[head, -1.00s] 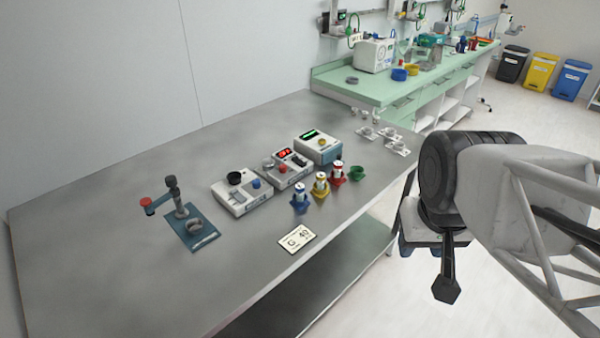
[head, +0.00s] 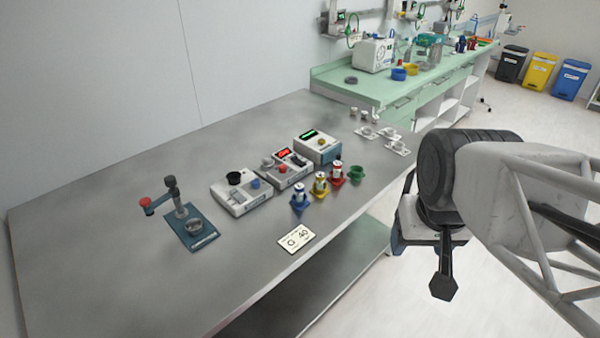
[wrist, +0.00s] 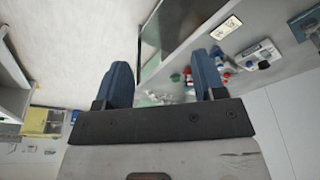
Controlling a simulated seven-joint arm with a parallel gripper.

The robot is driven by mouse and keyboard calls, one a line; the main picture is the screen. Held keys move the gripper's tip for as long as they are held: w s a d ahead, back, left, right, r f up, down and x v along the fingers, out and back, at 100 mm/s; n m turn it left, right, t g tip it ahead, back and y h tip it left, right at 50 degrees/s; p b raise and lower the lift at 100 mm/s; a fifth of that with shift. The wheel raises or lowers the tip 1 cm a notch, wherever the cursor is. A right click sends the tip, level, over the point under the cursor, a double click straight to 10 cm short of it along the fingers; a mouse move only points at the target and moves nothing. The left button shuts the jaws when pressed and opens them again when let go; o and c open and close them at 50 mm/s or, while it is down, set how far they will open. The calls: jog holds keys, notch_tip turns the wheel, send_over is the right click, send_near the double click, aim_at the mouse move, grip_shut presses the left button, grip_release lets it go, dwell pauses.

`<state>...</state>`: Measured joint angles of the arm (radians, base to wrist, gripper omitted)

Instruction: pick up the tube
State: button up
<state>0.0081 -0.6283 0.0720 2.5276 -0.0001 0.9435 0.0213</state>
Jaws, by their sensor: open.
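Three small white-bodied tubes stand upright at the table's right part in the head view: one in a blue holder (head: 299,206), one in a yellow holder (head: 320,190), one in a red holder (head: 337,180). A green holder (head: 357,173) beside them looks empty. I cannot tell which tube the task names. My gripper (wrist: 163,75) is open and empty, its two blue fingers apart in the wrist view. In the head view it hangs off the table's right edge, partly hidden by my arm. The holders show small and blurred beyond the fingers in the wrist view.
Behind the holders stand several bench devices (head: 242,193). A blue-based stand (head: 197,236) is at left. A "G 40" card (head: 297,238) lies near the front edge. White holders (head: 397,148) sit at the far right corner. The table's left front is clear.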

jog(key=w+a+f+m+g+y, duration=0.1)
jog(key=w+a+f+m+y, duration=0.15)
jog(key=w, duration=0.35)
jog(key=w+a+f+m+g+y, duration=0.1)
jog(key=w+a+m+y, duration=0.1)
jog(key=w+a+m, duration=0.3)
jog(key=m+t+y, duration=0.3)
jog(key=m+y, duration=0.6)
jog(key=m, duration=0.4)
send_near(301, 186)
jog(key=x, duration=0.4)
jog(key=shift+w+a, duration=0.35)
jog(key=shift+h, duration=0.25)
jog(key=shift+x, duration=1.25)
jog(key=shift+s+a, duration=0.1)
jog(key=shift+a, duration=0.1)
jog(key=shift+x, duration=2.5)
jog(key=shift+s+f, duration=0.1)
